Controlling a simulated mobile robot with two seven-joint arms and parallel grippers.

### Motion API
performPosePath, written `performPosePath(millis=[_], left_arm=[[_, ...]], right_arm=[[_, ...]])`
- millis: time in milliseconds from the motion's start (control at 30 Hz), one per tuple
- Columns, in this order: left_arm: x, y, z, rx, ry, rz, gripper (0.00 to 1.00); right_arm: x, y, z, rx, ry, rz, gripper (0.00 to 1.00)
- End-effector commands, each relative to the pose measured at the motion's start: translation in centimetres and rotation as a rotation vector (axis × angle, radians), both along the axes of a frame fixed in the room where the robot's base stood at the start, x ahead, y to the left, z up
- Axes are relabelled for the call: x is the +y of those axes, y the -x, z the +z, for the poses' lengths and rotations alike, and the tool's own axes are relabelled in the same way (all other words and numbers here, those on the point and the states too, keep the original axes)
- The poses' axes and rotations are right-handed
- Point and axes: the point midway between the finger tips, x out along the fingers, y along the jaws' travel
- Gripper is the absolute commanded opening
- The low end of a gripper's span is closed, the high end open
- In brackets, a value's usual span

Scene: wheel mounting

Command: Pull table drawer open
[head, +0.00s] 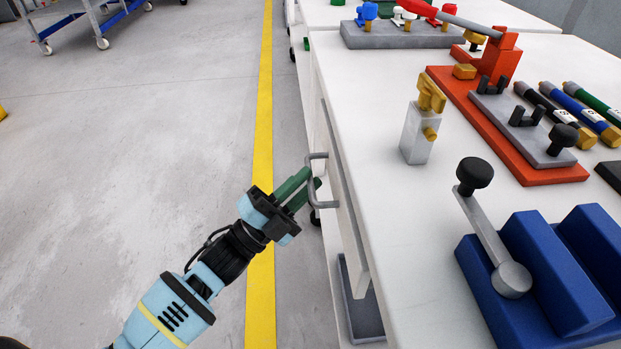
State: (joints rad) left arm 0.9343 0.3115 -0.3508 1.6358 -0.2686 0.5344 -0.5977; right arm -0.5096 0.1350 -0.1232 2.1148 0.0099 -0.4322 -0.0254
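The table drawer (348,215) has a pale front panel on the left side of the white table. A grey bar handle (323,204) stands out from it. My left gripper (311,180), with green fingers, is at the handle from the left. Its fingertips overlap the handle bar, and the two fingers are close together. I cannot tell whether they are closed on the bar or only around it. The drawer front looks close to the table side; any gap is hard to judge. My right gripper is not in view.
The white table (390,215) carries a blue block with a black-knobbed lever (490,240), a grey block with a brass valve (418,132), and an orange base (545,175). A blue cart (85,20) stands far left. The floor left of the drawer is clear.

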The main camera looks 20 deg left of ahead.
Motion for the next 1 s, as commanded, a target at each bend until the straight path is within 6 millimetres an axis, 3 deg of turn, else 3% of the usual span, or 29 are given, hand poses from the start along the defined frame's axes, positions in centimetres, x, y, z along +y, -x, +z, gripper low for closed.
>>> performPosePath(millis=[467,633,1000], left_arm=[[-1.1,-1.2,0.9,0.001,0.000,-0.001,0.19],[-1.0,-1.2,0.9,0.001,0.000,-0.001,0.01],[-0.9,-1.1,0.9,0.002,0.000,0.000,0.00]], right_arm=[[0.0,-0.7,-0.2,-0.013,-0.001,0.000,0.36],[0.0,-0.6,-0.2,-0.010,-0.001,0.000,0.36],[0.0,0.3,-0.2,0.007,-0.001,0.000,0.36]])
